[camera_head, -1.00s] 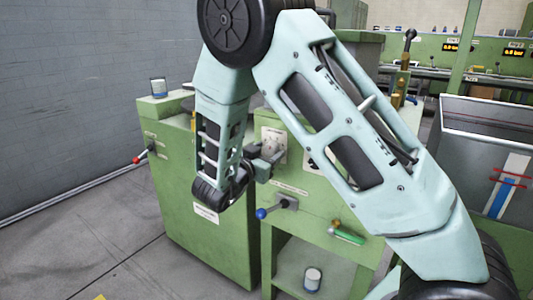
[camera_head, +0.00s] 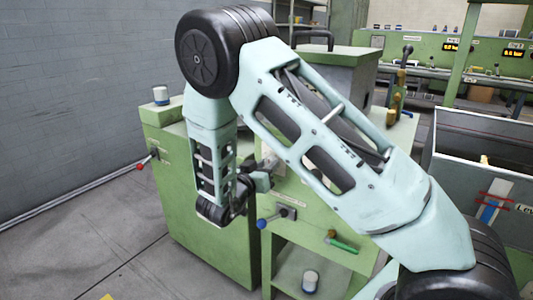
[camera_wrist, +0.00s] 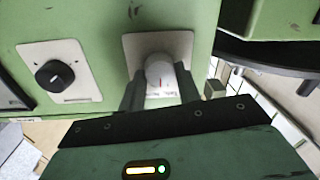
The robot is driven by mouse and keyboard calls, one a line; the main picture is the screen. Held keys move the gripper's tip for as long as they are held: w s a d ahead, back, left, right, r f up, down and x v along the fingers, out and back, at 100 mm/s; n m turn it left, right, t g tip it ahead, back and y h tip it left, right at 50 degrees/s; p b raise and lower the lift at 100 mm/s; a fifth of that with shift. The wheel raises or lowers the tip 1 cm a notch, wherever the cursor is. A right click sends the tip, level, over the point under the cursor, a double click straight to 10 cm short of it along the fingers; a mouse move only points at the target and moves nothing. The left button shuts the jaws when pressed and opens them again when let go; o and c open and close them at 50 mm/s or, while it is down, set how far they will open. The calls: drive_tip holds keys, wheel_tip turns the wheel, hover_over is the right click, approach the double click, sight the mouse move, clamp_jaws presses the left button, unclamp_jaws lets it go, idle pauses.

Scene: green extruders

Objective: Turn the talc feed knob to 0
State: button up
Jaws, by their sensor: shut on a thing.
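In the wrist view a pale grey round knob (camera_wrist: 159,70) with a short red mark stands on a light plate (camera_wrist: 135,47) on the green panel. The mark runs nearly straight up and down in this view. My gripper (camera_wrist: 161,84) has its two dark fingers closed on either side of the knob. The plate's lettering is partly covered and too small to read. In the head view my gripper (camera_head: 262,178) is at the green machine's front panel (camera_head: 312,208), and my arm hides the knob.
A black knob (camera_wrist: 55,76) sits on a separate plate to the left in the wrist view. Below my gripper, a blue-ended lever (camera_head: 263,223) and a green-handled lever (camera_head: 343,245) stick out. A red-ended lever (camera_head: 143,163) is at left. Open floor lies in front.

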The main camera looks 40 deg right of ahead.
drive_tip(key=n+p, duration=0.4)
drive_tip(key=p, duration=0.1)
drive_tip(key=n+p, duration=0.2)
drive_tip(key=p, duration=0.1)
drive_tip(key=shift+r, duration=0.25)
drive_tip(key=n+p, duration=0.3)
drive_tip(key=shift+a+f+g, duration=0.1)
drive_tip(key=shift+f+g, duration=0.05)
drive_tip(key=shift+g, duration=0.25)
drive_tip(key=shift+w+f+n+p, duration=0.1)
drive_tip(key=shift+f+n+p, duration=0.05)
drive_tip(key=shift+n+p, duration=0.9)
drive_tip(key=shift+n, duration=0.35)
drive_tip(key=o, duration=1)
drive_tip(key=b+v, duration=0.2)
drive_tip(key=v, duration=1.5)
drive_tip(key=shift+a, duration=0.2)
